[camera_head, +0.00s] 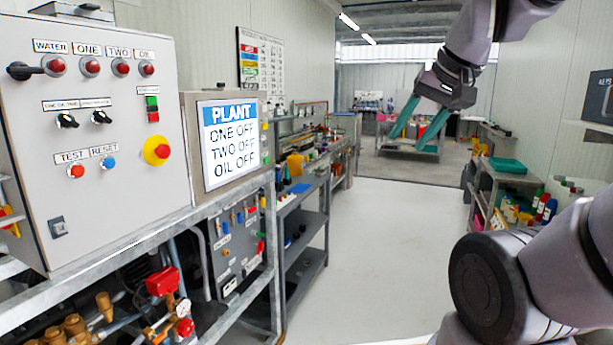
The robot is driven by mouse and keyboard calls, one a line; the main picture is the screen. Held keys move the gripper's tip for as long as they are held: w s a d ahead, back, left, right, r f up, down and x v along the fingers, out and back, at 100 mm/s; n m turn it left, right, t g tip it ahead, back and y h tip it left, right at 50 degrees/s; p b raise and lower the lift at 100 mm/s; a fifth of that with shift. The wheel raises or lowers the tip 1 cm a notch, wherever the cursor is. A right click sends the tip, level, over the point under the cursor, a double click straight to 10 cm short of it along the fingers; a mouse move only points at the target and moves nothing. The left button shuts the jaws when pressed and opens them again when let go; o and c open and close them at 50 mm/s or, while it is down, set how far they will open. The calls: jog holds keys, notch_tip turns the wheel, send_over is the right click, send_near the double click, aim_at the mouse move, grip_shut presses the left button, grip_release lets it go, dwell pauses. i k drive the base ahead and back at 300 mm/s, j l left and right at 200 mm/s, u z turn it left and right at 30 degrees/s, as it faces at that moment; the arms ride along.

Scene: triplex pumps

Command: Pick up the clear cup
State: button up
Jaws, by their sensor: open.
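I cannot make out a clear cup anywhere in the head view. My gripper (407,143) is at the upper right, at the end of my raised arm. Its two teal fingers point down and to the left and are spread apart. I see nothing between them. Behind the fingers, far off, stands a table (408,152) with several small coloured items; they are too small to identify, and the fingers partly cover them.
A control panel (112,185) and a plant sign (231,143) stand at the near left. Cluttered benches (306,185) continue behind them. A side table (511,180) with bottles is at the right. The pale floor (372,240) between is clear.

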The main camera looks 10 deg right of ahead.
aim_at(312, 174)
jog(key=i+l+u, duration=0.15)
jog(key=i+l, duration=0.4)
jog(key=i+l+u, duration=0.15)
jog(key=i+l, duration=0.4)
jog(key=i+l+u, duration=0.2)
jog(key=i+l, duration=0.3)
jog(key=l, duration=0.25)
jog(key=i+l+u, duration=0.1)
jog(key=i+l, duration=0.3)
jog(key=i+l+u, duration=0.1)
jog(key=i+l, duration=0.3)
jog(key=l, duration=0.2)
jog(key=i+l+u, duration=0.15)
jog(key=i+l, duration=0.25)
jog(key=l, duration=0.15)
jog(key=i, duration=0.25)
